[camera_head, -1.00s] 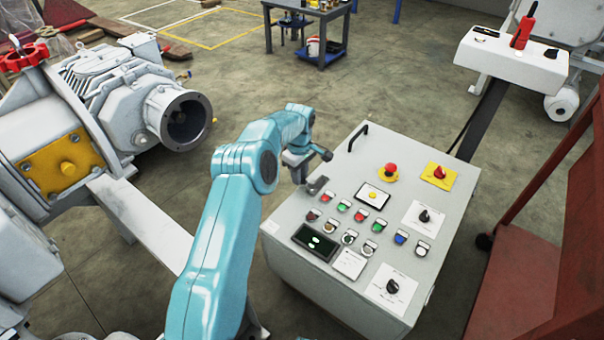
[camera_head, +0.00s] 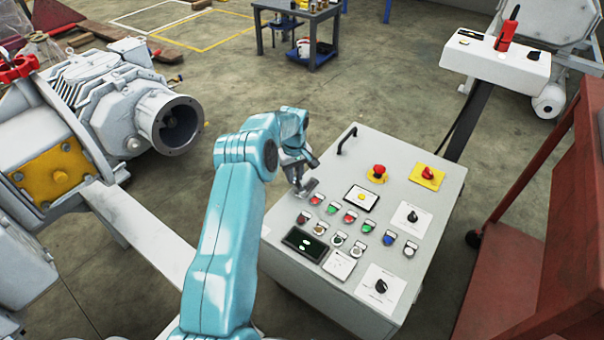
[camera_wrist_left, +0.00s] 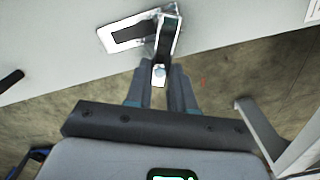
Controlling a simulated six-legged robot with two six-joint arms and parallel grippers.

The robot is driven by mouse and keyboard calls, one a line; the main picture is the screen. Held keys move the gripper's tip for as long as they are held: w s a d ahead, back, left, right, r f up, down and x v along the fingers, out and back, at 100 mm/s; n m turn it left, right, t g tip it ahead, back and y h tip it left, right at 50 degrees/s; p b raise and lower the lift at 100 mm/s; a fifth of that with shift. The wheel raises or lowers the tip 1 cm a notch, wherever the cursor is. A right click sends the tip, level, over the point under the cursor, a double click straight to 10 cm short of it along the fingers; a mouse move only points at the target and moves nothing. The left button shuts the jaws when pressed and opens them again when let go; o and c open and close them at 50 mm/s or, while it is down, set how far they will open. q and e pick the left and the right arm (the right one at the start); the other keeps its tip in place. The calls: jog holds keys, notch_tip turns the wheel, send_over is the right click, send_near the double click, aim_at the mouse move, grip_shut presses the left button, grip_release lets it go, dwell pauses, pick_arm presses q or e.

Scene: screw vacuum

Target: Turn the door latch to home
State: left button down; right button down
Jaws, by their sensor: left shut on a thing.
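The door latch (camera_wrist_left: 168,38) is a metal lever on a plate with a dark recess, set in the pale surface at the top of the left wrist view. In the head view it shows small and grey (camera_head: 308,187) near the left edge of the grey control cabinet (camera_head: 405,160). My left gripper (camera_wrist_left: 161,82) is shut on the end of the lever, one dark finger on each side. In the head view my left gripper (camera_head: 297,180) is at the cabinet's left edge, partly hidden by its own wrist. My right gripper is not in view.
Several buttons (camera_head: 350,216) and dark knobs (camera_head: 380,286) cover the cabinet top beside the latch. A black handle (camera_head: 347,138) stands at its far edge. A white motor (camera_head: 120,105) is at left and a red frame (camera_head: 520,270) at right. Bare floor lies behind the cabinet.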

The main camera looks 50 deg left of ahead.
pick_arm(q)
jog(key=shift+w+d+r+m, duration=0.1)
jog(key=shift+w+m, duration=0.3)
jog(key=shift+m, duration=0.4)
jog(key=m, duration=0.1)
jog(key=w+m+p, duration=0.1)
jog(key=m, duration=0.1)
jog(key=shift+w+d+m, duration=0.15)
jog(key=shift+d+m, duration=0.15)
jog(key=shift+d, duration=0.05)
jog(key=m, duration=0.1)
jog(key=w+d+m, duration=0.1)
jog(key=m, duration=0.1)
jog(key=shift+m, duration=0.3)
jog(key=shift+w+d+m, duration=0.2)
jog(key=shift+d+m, duration=0.15)
jog(key=shift+m, duration=0.55)
jog(key=shift+w+d+m, duration=0.15)
jog(key=shift+d+m, duration=0.2)
jog(key=shift+m, duration=0.55)
jog(key=c, duration=1)
grip_release()
jog(key=shift+o, duration=0.2)
jog(key=shift+p, duration=0.3)
notch_tip(320, 180, up, 16)
jog(key=p, duration=0.4)
